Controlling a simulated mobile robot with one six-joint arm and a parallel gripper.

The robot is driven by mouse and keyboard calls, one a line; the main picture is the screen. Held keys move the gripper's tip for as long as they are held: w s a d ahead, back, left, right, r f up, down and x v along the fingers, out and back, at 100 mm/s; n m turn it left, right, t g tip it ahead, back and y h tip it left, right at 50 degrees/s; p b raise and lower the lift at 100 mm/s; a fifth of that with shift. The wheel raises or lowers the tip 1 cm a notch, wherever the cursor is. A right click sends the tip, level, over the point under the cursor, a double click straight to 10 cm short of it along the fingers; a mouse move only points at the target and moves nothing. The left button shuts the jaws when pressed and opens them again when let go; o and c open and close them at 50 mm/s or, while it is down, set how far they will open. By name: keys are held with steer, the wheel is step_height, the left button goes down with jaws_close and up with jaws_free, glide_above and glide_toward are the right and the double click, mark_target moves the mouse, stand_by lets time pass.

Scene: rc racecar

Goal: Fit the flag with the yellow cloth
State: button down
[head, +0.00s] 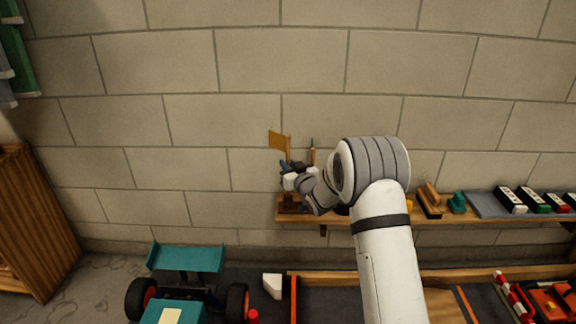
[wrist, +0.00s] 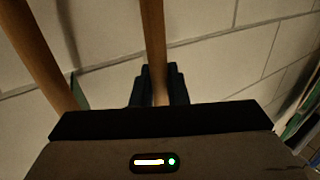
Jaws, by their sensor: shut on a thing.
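The flag with the yellow cloth (head: 279,141) stands roughly upright above the left end of the wall shelf. My gripper (head: 286,166) is shut on its wooden pole; in the wrist view the pole (wrist: 152,40) runs between the black fingertips (wrist: 158,88). My gripper hides the lower part of the pole in the head view, so I cannot tell whether its foot touches the holder. The teal racecar (head: 173,312) with its rear wing (head: 186,258) is on the floor area at lower left.
A second wooden pole (wrist: 36,48) stands close to the left in the wrist view. The shelf (head: 340,215) carries wooden blocks (head: 430,199), a teal piece (head: 457,202) and several small cars. A white block (head: 272,286) lies right of the racecar. A wooden cabinet (head: 35,225) stands left.

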steer(key=shift+f+b, duration=1.1)
steer(key=shift+f, duration=1)
steer(key=c, duration=1.3)
jaws_free()
steer(key=shift+c, duration=0.2)
steer(key=p+v, duration=0.2)
steer(key=v, duration=0.5)
steer(key=shift+s+d+p, duration=0.15)
steer(key=shift+s+p, duration=0.2)
steer(key=shift+f, duration=0.1)
